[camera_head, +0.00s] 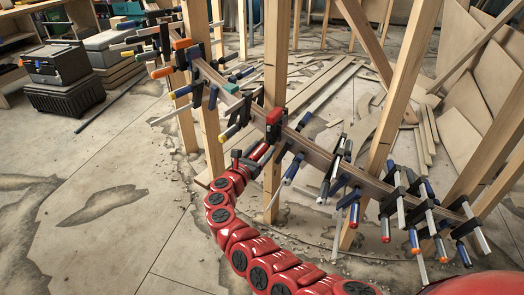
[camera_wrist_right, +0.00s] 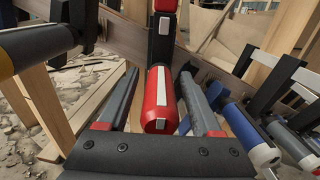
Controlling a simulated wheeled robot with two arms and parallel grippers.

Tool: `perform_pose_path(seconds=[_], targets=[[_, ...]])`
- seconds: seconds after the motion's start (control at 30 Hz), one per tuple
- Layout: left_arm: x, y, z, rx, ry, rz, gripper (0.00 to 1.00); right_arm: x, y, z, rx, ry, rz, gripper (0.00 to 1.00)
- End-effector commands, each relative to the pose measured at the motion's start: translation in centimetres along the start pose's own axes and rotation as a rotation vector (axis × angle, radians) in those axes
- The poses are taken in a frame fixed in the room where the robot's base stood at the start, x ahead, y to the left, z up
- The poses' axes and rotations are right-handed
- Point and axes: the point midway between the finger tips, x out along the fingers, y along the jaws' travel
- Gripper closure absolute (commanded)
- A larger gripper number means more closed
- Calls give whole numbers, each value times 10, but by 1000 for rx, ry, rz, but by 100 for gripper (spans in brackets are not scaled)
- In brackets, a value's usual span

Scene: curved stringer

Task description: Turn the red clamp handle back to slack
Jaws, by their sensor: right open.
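The red clamp (camera_head: 274,117) sits on the curved wooden stringer (camera_head: 318,153), in front of an upright post. Its red handle (camera_wrist_right: 158,102), with a white stripe, points toward my right wrist camera. My right gripper (camera_wrist_right: 158,78) is open, with one grey finger on each side of the handle. A gap shows between the handle and each finger, so they look apart. In the head view my right gripper (camera_head: 258,155) is just below the red clamp, at the end of my red arm. My left gripper is not in view.
Several clamps with blue, orange and black parts line the stringer on both sides, including a blue-handled clamp (camera_wrist_right: 240,128) close to my right finger. Wooden posts (camera_head: 276,60) stand along it. Dark toolboxes (camera_head: 62,80) stand at far left. The left floor is mostly clear.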

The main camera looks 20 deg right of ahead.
Motion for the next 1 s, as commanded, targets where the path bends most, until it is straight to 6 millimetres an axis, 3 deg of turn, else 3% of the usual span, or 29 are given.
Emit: perform_pose_path(seconds=[0.17, 0.53, 1.0], targets=[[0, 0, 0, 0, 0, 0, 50, 0, 0, 0, 0, 0, 0, 34], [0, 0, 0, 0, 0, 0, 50, 0, 0, 0, 0, 0, 0, 99], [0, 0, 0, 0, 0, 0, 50, 0, 0, 1, -56, -1, 1, 100]])
